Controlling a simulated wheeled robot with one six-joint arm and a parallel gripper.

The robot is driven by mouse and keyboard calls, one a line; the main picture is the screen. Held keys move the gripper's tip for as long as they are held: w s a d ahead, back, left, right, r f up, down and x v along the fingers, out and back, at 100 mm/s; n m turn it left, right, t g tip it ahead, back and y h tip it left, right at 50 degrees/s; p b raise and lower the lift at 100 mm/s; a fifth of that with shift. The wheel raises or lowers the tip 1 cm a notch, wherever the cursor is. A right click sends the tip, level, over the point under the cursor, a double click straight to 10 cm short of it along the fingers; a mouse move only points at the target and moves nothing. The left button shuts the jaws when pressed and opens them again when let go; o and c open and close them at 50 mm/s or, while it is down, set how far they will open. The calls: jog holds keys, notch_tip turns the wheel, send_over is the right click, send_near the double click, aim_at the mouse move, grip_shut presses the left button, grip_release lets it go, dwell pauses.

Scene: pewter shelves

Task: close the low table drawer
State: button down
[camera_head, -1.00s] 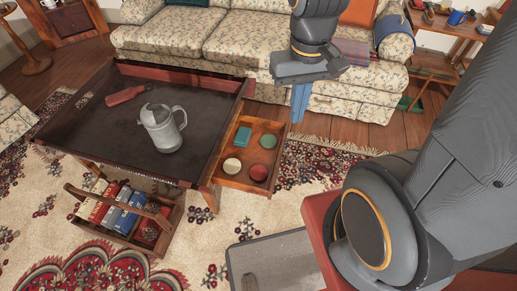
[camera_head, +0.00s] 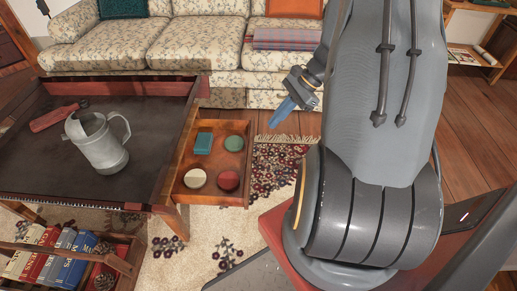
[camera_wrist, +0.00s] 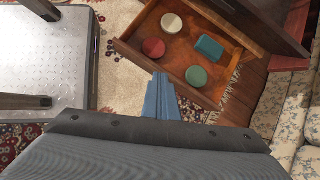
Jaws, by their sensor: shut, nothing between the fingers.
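The low table (camera_head: 28,153) stands at the left in the head view, with a dark top. Its wooden drawer (camera_head: 212,171) is pulled out from the right side. In the drawer lie a teal box (camera_head: 203,143), a green disc (camera_head: 234,143), a cream disc (camera_head: 195,178) and a red disc (camera_head: 228,181). My gripper (camera_head: 279,117) is shut and empty, to the right of the drawer and apart from it in the head view. In the wrist view the blue fingers (camera_wrist: 160,97) show just outside the drawer's front panel (camera_wrist: 170,74); I cannot tell whether they touch it.
A metal pitcher (camera_head: 98,146) and a red bottle (camera_head: 58,116) are on the table. A crate of books (camera_head: 121,266) stands on the rug in front. A floral sofa (camera_head: 185,43) is behind. Bare floor (camera_head: 475,145) lies at the right.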

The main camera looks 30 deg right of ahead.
jog(key=w+d+f+m+t+b, duration=0.25)
jog(key=d+f+m+b, duration=0.2)
jog(key=d+f, duration=0.45)
jog(key=a+r+b+x, duration=0.2)
jog(key=x, duration=1.1)
jog(key=shift+w+a+f+m+b, duration=0.2)
jog(key=shift+w+a+m+b, duration=0.1)
jog(key=shift+m, duration=0.05)
jog(key=shift+t, duration=0.25)
